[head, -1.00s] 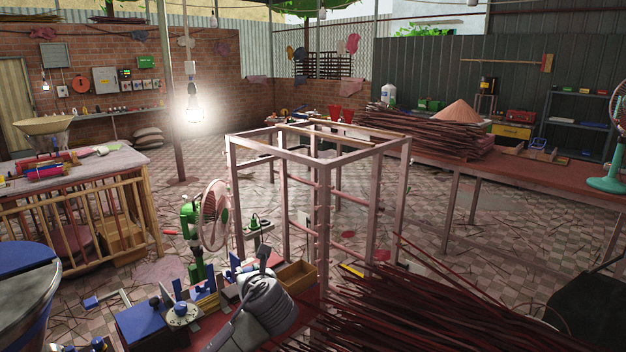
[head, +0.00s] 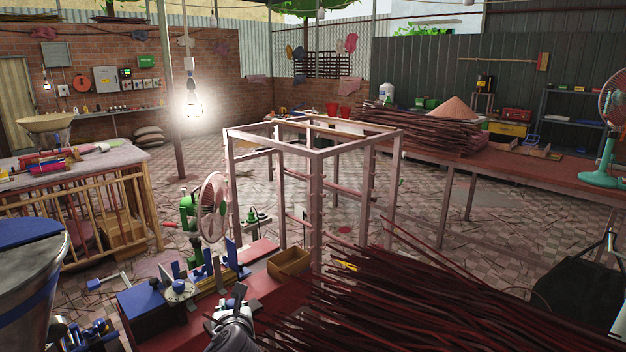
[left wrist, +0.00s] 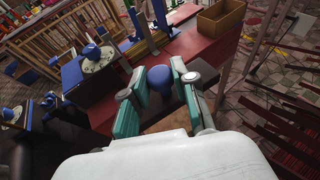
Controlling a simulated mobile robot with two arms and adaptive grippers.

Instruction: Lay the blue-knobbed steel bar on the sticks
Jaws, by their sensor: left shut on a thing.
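My left gripper (head: 236,298) is low in the head view, in front of the red bench (head: 150,322). In the left wrist view its teal-padded fingers (left wrist: 158,84) are closed on a round blue knob (left wrist: 160,80). A large pile of dark red sticks (head: 420,300) lies to the right of the gripper in the head view. Some sticks (left wrist: 292,128) also show at the right of the left wrist view. My right gripper is not in view.
A wooden box (head: 289,264) and blue-and-steel fixtures (head: 180,288) stand on the bench beside the gripper. A green fan (head: 210,210) and a tall metal frame (head: 317,200) rise behind. A black chair (head: 580,285) is at the right. Tiled floor lies beyond.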

